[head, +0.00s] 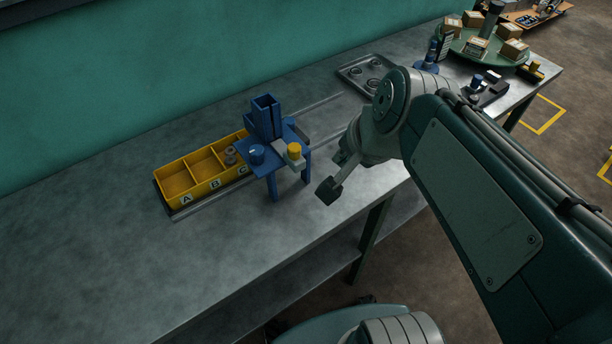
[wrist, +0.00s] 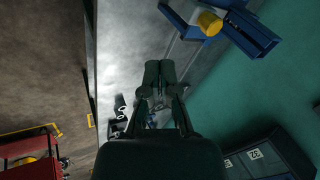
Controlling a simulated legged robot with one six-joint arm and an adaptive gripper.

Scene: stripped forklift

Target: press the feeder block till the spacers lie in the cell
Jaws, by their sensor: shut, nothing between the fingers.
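The blue feeder (head: 266,122) stands over a yellow tray (head: 172,166) with cells lettered A, B and C. In the wrist view the feeder (wrist: 248,34) and the yellow knob (wrist: 209,23) are at the top right.
A metal tray (head: 347,72) with round parts lies on the bench (head: 130,255) behind my arm. A green turntable (head: 462,45) with several boxes is at the far right end. The bench left of the yellow tray is clear. A green wall (head: 120,90) runs behind.

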